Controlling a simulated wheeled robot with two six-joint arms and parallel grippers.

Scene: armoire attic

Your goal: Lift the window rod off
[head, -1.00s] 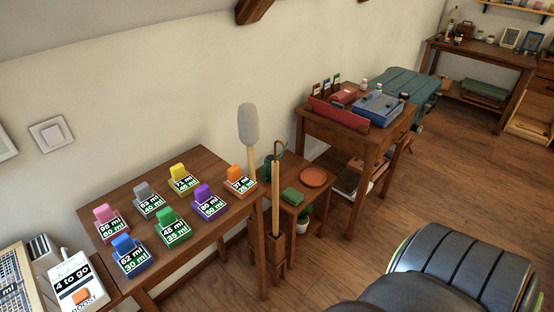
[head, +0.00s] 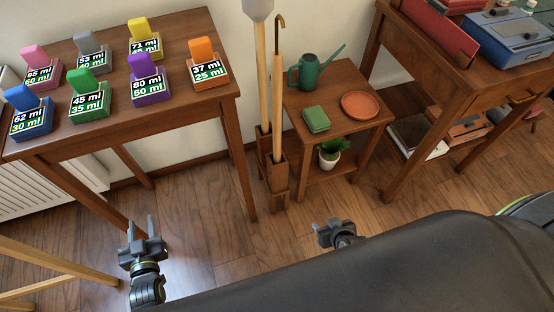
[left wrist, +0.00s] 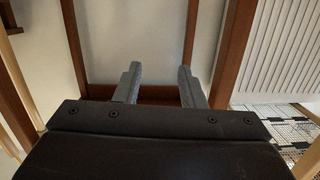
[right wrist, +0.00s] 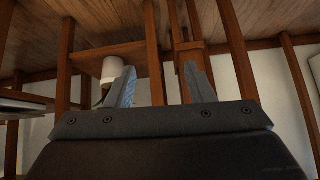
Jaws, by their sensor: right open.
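The window rod (head: 277,110) is a slim wooden pole with a dark hook at its top. It stands nearly upright in a wooden floor holder (head: 276,182), between the card table and the small side table. A second pole with a grey head (head: 259,10) stands beside it in the holder. My left gripper (head: 143,226) is open and empty, in front of the card table and left of the holder. My right gripper (head: 328,226) is low, to the right of and nearer than the holder. Its fingers are apart and empty in the right wrist view (right wrist: 157,85).
The card table (head: 165,105) carries several coloured blocks with number labels. The side table (head: 345,125) holds a green watering can (head: 308,72), a green box (head: 316,119) and an orange saucer (head: 361,105). A potted plant (head: 332,155) sits underneath. Bare floor (head: 205,222) lies before the holder.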

